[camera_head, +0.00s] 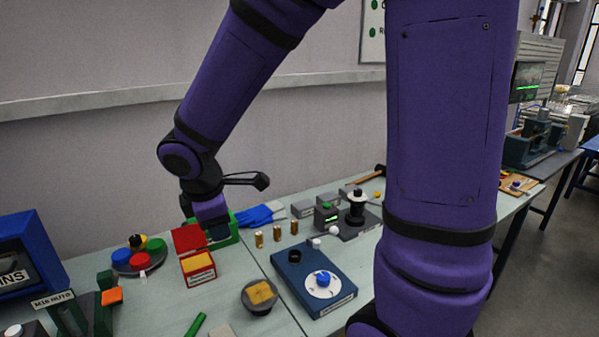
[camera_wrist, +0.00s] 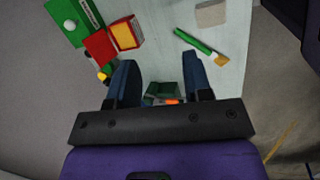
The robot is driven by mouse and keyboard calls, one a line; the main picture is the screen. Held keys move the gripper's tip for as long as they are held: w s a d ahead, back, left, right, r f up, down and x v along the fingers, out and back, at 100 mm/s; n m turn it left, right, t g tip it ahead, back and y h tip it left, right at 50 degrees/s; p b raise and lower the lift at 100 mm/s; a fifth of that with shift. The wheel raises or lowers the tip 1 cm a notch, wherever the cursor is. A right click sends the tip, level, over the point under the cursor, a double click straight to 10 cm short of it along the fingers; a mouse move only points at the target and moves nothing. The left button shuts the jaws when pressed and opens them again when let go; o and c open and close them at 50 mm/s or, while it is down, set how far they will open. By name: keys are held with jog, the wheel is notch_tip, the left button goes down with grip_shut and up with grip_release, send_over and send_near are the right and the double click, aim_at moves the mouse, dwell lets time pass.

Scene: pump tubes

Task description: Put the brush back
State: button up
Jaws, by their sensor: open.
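A slim green stick with a yellow end, which looks like the brush (camera_wrist: 194,41), lies on the pale table in the wrist view. Part of its green handle (camera_head: 196,325) shows at the bottom edge of the head view; the rest is cut off there. My gripper (camera_wrist: 162,72) is open, its two dark blue fingers apart with nothing held between them. In the head view my gripper (camera_head: 219,232) is above the table near the red boxes, its fingers partly hidden. The brush lies apart from the fingers. I cannot tell which object is the brush's holder.
A red box (camera_head: 187,239) and a red-and-yellow box (camera_head: 198,268) stand below my gripper. A dark green block with an orange piece (camera_head: 111,297) is at left. A round dish (camera_head: 260,297) and a blue dial box (camera_head: 315,278) stand to the right. Bare table lies left of the dish.

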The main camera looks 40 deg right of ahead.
jog(key=s+d+r+m+t+y, duration=0.1)
jog(key=s+d+r+m, duration=0.2)
jog(key=s+r+m, duration=0.4)
jog(key=s+d+r+m+t+y, duration=0.1)
jog(key=s+d+r+m+t, duration=0.1)
jog(key=s+r+m, duration=0.5)
jog(key=s+d, duration=0.1)
jog(key=s, duration=0.2)
jog(key=shift+r+y, duration=0.25)
jog(key=shift+y, duration=0.05)
jog(key=shift+s+d, duration=0.1)
